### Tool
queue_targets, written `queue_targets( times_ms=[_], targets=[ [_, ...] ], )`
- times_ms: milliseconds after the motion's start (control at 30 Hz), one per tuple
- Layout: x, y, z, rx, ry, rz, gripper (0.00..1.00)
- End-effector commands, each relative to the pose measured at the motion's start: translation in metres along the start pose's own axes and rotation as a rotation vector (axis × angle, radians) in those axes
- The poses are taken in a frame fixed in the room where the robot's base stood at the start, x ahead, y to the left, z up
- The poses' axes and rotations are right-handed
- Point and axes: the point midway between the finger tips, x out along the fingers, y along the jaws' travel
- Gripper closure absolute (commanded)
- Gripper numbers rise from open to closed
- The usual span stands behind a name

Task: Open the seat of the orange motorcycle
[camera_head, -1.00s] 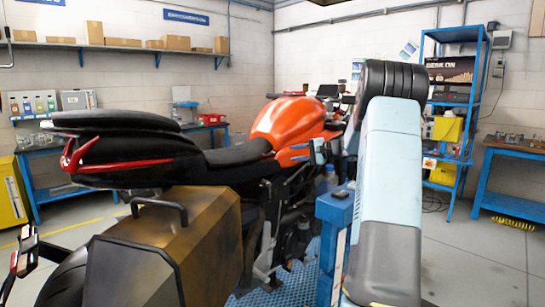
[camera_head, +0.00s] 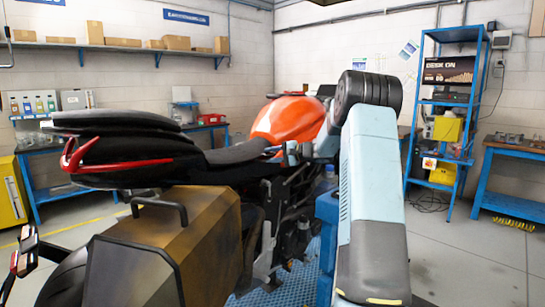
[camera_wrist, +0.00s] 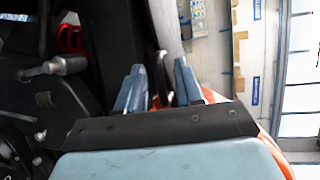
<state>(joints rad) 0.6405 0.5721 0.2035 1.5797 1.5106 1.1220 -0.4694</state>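The orange motorcycle (camera_head: 287,120) stands with its tail toward me on the left in the head view. Its black front seat (camera_head: 238,153) runs from the orange tank to the raised rear seat (camera_head: 115,121), above the tail with a red light. My gripper (camera_head: 276,151) is at the near side of the bike, beside the front seat's tank end. In the wrist view, my gripper's two blue-grey fingers (camera_wrist: 158,88) are apart. A thin dark piece shows between them; I cannot tell whether they touch it. The arm partly hides the tank.
A brown side case (camera_head: 165,250) with a black handle juts out at the near side, below the tail. A blue post (camera_head: 327,240) stands beside my arm. A blue shelf rack (camera_head: 445,120) and workbench (camera_head: 515,175) are at the right, with open floor before them.

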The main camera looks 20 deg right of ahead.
Motion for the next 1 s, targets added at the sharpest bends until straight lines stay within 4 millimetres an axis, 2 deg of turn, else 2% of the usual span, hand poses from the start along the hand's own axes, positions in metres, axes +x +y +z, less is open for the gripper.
queue_targets(
  times_ms=[67, 433, 1000],
  targets=[
    [-0.0001, 0.0, 0.0, 0.0, 0.0, 0.0, 0.64],
    [-0.0003, 0.0007, 0.0001, 0.001, 0.0, 0.001, 0.99],
    [-0.0014, 0.0011, 0.0001, -0.005, 0.001, 0.007, 1.0]
  ],
)
